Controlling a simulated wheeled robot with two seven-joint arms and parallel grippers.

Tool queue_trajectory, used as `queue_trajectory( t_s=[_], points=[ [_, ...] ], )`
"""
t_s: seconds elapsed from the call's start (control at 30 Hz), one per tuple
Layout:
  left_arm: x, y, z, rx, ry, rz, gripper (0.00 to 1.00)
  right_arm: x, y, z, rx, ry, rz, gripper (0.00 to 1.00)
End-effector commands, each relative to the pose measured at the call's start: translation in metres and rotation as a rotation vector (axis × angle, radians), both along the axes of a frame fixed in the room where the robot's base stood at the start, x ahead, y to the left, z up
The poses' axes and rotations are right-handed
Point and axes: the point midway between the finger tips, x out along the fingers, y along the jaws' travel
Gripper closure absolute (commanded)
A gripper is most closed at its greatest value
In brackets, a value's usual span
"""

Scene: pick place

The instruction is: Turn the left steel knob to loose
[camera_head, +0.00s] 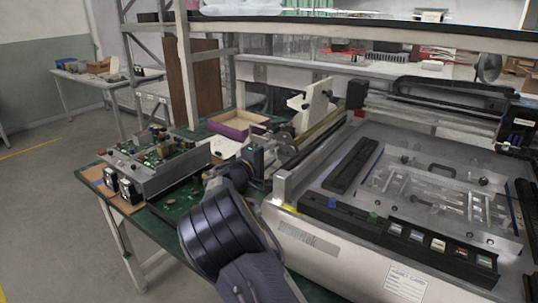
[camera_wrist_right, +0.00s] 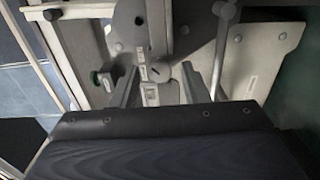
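My right arm reaches up from the bottom of the head view to the left end of the large grey machine (camera_head: 300,240). My right gripper (camera_head: 258,158) is at the metal mechanism there, partly hidden by my own wrist. In the right wrist view the two fingers of the right gripper (camera_wrist_right: 160,88) are spread apart. A small grey steel knob-like part (camera_wrist_right: 160,72) shows between them; I cannot tell whether it touches a finger or which way it is set. Round steel heads (camera_wrist_right: 225,11) sit on the plate beyond. My left gripper is not in view.
An open circuit-board unit (camera_head: 160,160) and a purple-sided tray (camera_head: 236,124) stand on the green bench (camera_head: 172,214) left of the machine. A row of buttons (camera_head: 438,246) lines the machine's front. The floor at left (camera_head: 40,200) is clear.

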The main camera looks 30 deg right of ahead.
Motion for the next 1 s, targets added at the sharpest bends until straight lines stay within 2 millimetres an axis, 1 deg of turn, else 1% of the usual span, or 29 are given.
queue_trajectory(
  t_s=[0.03, 0.2, 0.3, 0.37, 0.47, 0.6, 0.73, 0.83, 1.0],
  points=[
    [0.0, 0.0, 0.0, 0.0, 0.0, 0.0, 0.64, 0.0, 0.0, 0.0, 0.0, 0.0, 0.0, 0.66],
    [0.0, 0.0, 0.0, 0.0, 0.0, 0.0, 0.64, 0.0, 0.0, 0.0, 0.0, 0.0, 0.0, 0.88],
    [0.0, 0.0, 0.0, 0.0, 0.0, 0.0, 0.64, 0.0, 0.0, 0.0, 0.001, 0.0, 0.0, 0.99],
    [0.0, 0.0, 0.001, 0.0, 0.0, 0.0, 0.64, 0.0, 0.0, 0.0, -0.002, 0.008, 0.0, 0.99],
    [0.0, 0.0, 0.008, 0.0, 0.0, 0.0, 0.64, 0.0, 0.0, 0.002, -0.03, 0.076, -0.001, 0.99],
    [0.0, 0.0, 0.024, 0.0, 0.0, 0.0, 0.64, 0.0, 0.0, 0.004, -0.109, 0.268, -0.001, 0.99],
    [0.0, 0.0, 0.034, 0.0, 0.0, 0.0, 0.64, 0.0, 0.001, 0.003, -0.168, 0.41, 0.0, 0.99],
    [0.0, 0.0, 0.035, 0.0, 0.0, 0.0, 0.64, 0.0, 0.001, 0.0, -0.187, 0.457, 0.001, 0.99],
    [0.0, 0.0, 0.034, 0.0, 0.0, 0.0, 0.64, 0.0, 0.0, -0.001, -0.19, 0.462, 0.001, 0.99]
  ],
)
